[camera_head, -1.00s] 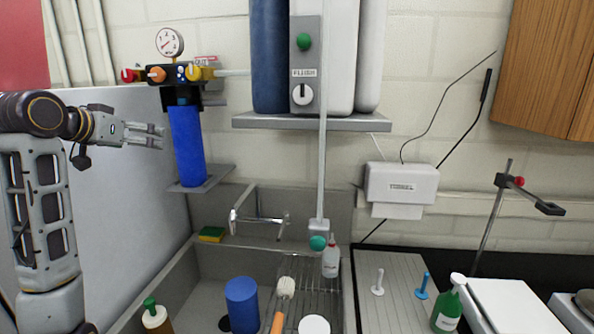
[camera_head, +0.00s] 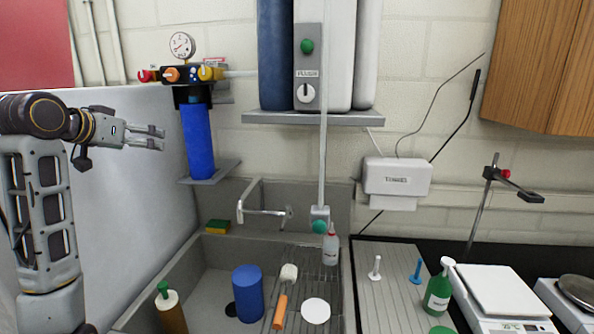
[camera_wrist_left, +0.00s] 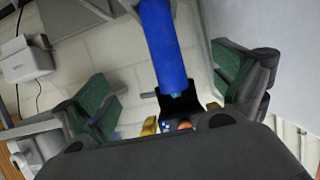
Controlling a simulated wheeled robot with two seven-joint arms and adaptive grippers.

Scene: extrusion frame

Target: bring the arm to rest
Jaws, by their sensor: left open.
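My left gripper (camera_head: 160,137) is at the left of the head view, in front of the grey panel. It points right toward the blue filter cylinder (camera_head: 198,142), with a gap between them in the picture. Its jaws are open and nothing is between them in the head view. In the left wrist view the two green-padded fingers of my left gripper (camera_wrist_left: 165,90) stand wide apart, with the blue filter cylinder (camera_wrist_left: 163,45) seen between them. Depth between fingers and cylinder is hard to tell. My right gripper is not in view.
A gauge (camera_head: 182,45) and coloured valve knobs sit above the filter. Below is a sink (camera_head: 210,262) with a faucet (camera_head: 262,211), sponge (camera_head: 217,227), blue cylinder (camera_head: 247,293), brush (camera_head: 283,300) and bottles. A dispenser (camera_head: 397,178) hangs on the wall. Scales (camera_head: 500,295) stand at right.

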